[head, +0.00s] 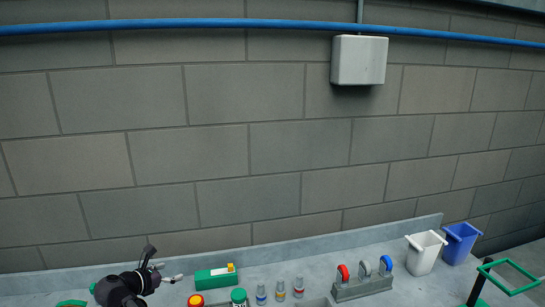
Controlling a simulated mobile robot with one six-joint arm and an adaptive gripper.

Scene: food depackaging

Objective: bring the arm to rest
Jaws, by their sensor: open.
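My gripper (165,266) is at the lower left of the head view, over the grey worktop (405,287). It is black with light-tipped fingers. The fingers are spread and nothing shows between them. The rest of my arm is mostly below the picture edge.
A red and yellow round item (196,299), a green jar (239,297) and several small bottles (280,290) line the front. A grey rack (362,289) holds coloured loops. A white bin (424,254), a blue bin (460,243) and a green frame (512,263) are right.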

